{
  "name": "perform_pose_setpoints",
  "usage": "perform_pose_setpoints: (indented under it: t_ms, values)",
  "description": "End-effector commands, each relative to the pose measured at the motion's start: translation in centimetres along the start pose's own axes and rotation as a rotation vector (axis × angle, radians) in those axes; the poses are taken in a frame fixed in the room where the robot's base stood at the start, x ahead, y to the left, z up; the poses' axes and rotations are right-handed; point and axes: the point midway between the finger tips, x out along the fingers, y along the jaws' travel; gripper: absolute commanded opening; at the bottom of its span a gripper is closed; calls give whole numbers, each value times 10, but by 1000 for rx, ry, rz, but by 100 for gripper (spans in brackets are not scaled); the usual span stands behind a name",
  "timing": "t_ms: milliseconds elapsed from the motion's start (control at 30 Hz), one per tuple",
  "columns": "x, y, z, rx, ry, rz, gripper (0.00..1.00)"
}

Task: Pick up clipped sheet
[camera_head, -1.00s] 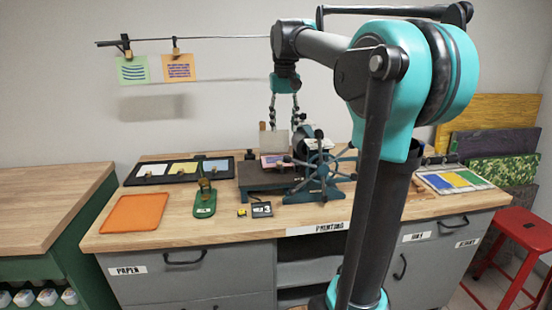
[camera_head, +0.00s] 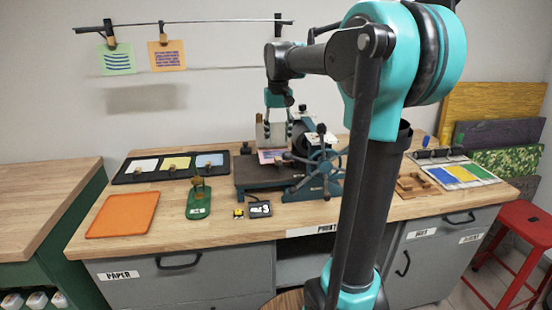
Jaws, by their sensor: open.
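A green sheet with blue lines (camera_head: 117,60) and an orange sheet with dark print (camera_head: 167,57) hang by clips from the wall rail at upper left. A pinkish printed sheet (camera_head: 270,157) lies on the press (camera_head: 262,176) on the bench. My gripper (camera_head: 273,146) points down just above that sheet, its fingers apart. A pale upright plate (camera_head: 277,133) shows at the fingers; I cannot tell whether it is between or behind them. Contact with the sheet cannot be made out.
The press's spoked wheel (camera_head: 323,171) stands close to the right of my gripper. Bare wood lies along the front.

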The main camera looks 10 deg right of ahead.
Motion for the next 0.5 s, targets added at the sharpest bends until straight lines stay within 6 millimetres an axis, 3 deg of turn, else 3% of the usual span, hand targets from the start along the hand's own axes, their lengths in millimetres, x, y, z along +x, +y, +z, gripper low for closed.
perform_pose_setpoints:
  t_ms: [100, 367, 500]
  values:
    - [16, 0, 0, 0, 0, 0, 43]
    - [33, 0, 0, 0, 0, 0, 43]
    - [54, 0, -1, 0, 0, 0, 43]
